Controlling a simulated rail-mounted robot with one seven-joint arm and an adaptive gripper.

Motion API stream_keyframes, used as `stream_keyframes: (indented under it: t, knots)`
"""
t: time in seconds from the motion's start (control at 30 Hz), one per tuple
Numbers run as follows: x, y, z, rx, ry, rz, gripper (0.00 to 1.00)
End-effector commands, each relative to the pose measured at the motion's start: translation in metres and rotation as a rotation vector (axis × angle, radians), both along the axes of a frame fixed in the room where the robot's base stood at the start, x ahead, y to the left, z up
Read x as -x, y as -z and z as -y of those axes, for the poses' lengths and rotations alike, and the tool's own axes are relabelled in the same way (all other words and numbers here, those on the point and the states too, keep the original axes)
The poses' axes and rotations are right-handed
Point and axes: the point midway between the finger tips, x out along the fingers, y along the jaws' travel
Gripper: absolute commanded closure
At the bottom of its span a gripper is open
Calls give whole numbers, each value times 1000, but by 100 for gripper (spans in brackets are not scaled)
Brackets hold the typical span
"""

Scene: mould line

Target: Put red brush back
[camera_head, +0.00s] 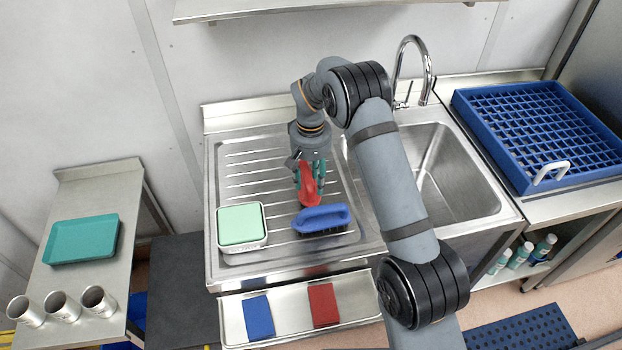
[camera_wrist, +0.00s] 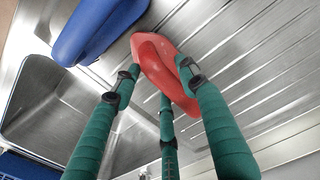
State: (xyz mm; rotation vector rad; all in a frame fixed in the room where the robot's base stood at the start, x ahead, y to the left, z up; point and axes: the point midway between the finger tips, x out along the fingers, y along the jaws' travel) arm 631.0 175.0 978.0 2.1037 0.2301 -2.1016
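The red brush (camera_head: 309,190) is at the middle of the ribbed steel drainboard (camera_head: 240,165), just behind the blue brush (camera_head: 322,219). My gripper (camera_head: 311,168) points down over the red brush, its green fingers around it. In the wrist view, the fingertips (camera_wrist: 160,80) are close against the red brush (camera_wrist: 158,62) on several sides; whether they press on it is unclear. Whether the brush touches the drainboard is also unclear. A red pad (camera_head: 323,305) and a blue pad (camera_head: 258,316) lie on the steel tray (camera_head: 290,303) along the front.
A white box with a pale green top (camera_head: 240,226) stands left of the blue brush. The sink basin (camera_head: 450,185) and tap (camera_head: 412,65) are to the right, beside a blue rack (camera_head: 540,125). A side table holds a teal tray (camera_head: 82,240) and steel cups (camera_head: 62,305).

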Motion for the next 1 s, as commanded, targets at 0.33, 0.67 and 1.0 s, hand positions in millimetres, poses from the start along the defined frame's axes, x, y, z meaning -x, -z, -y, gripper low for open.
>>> stream_keyframes:
  t: [0.33, 0.67, 1.0]
  knots:
    - [0, -1, 0, 0, 0, 0, 52]
    - [-2, -48, -1, -2, 0, 7, 52]
    - [0, -110, -1, 0, -1, 2, 52]
